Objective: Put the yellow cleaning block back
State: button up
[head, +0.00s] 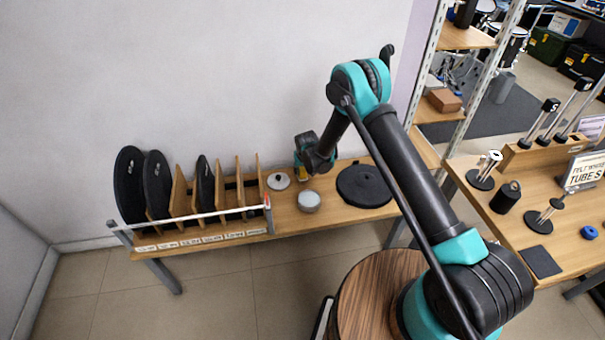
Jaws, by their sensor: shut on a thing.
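My gripper (302,166) is over the back of the wooden bench, beside the wall. It is shut on the yellow cleaning block (302,175), which shows only as a small yellow patch below my wrist. My arm hides most of the fingers. I cannot tell whether the block touches the bench top.
A grey lidded disc (278,181) and a round pale-topped tin (309,201) stand close to my gripper. A black round pad (363,185) lies to the right. A wooden rack (205,212) with several black discs stands left. Another bench (470,205) holds tube stands.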

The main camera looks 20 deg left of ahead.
jog(key=shift+f, duration=0.6)
jog(key=shift+f, duration=0.1)
jog(key=o, duration=1)
